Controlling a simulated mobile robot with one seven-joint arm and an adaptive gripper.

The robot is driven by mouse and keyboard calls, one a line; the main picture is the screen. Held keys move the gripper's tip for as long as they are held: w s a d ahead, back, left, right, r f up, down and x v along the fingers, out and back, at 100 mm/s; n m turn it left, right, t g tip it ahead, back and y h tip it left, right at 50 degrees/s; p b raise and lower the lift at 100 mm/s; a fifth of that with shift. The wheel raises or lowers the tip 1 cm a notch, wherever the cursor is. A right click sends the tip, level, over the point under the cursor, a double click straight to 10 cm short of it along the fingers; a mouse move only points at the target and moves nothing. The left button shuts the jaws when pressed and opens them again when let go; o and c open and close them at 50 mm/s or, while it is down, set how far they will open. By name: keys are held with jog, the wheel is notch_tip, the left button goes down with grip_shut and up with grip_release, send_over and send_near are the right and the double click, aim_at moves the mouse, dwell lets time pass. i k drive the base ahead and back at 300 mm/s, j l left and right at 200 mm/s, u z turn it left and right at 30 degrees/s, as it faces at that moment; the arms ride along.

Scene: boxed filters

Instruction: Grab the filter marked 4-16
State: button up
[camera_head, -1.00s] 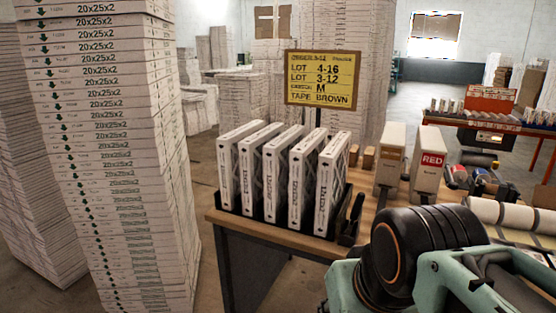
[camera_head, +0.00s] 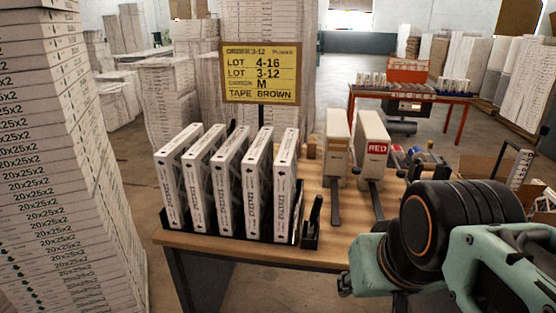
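Several white boxed filters (camera_head: 227,188) stand upright side by side in a black rack (camera_head: 299,212) at the left end of a wooden table (camera_head: 330,251). Their narrow sides with dark print face me. The print is too small to read, so I cannot tell which one is marked 4-16. A yellow order sign (camera_head: 260,74) behind them reads LOT 4-16, LOT 3-12, M and TAPE BROWN. My arm, with black and teal links, shows at the lower right, to the right of the rack. My gripper's fingers are not visible.
A black-handled tool (camera_head: 314,217) is by the rack's right end. Tall stacks of white boxes (camera_head: 55,160) rise at the left. Floor shows between stacks and table.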

aim_at(257, 164)
jog(key=i+j+z, duration=0.2)
jog(key=j, duration=0.15)
jog(key=i+j+z, duration=0.15)
jog(key=j, duration=0.25)
jog(key=i+j, duration=0.15)
jog(key=j, duration=0.35)
jog(key=i+j+z, duration=0.15)
jog(key=j, duration=0.85)
jog(key=i+z, duration=0.05)
